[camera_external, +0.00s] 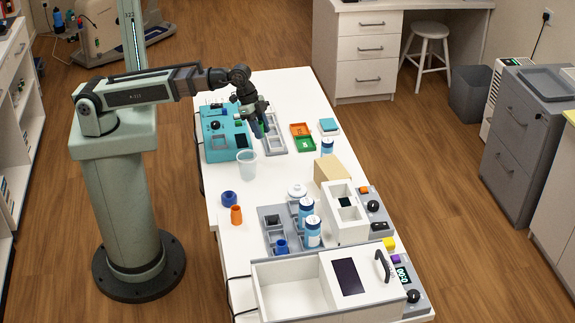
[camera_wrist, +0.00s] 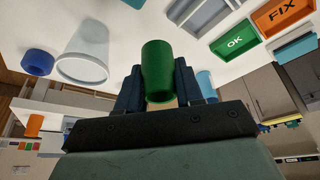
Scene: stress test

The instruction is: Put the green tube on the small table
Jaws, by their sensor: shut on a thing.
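My gripper (camera_external: 259,130) is above the far part of the white table (camera_external: 277,181), just right of the teal device. In the wrist view its dark fingers (camera_wrist: 158,84) are shut on the green tube (camera_wrist: 158,66), one on each side. The tube's wide body shows between and beyond the fingers. In the external view the fingers mostly hide the tube. I cannot tell which surface is the small table; the long white table is below my gripper.
A clear cup (camera_external: 246,164) stands near the gripper, with a blue ring (camera_external: 229,199) and orange tube (camera_external: 236,215) nearer the camera. Green OK (camera_external: 305,145) and orange FIX (camera_external: 300,130) trays lie right. The teal device (camera_external: 222,148) is left. A white stool (camera_external: 429,31) stands behind.

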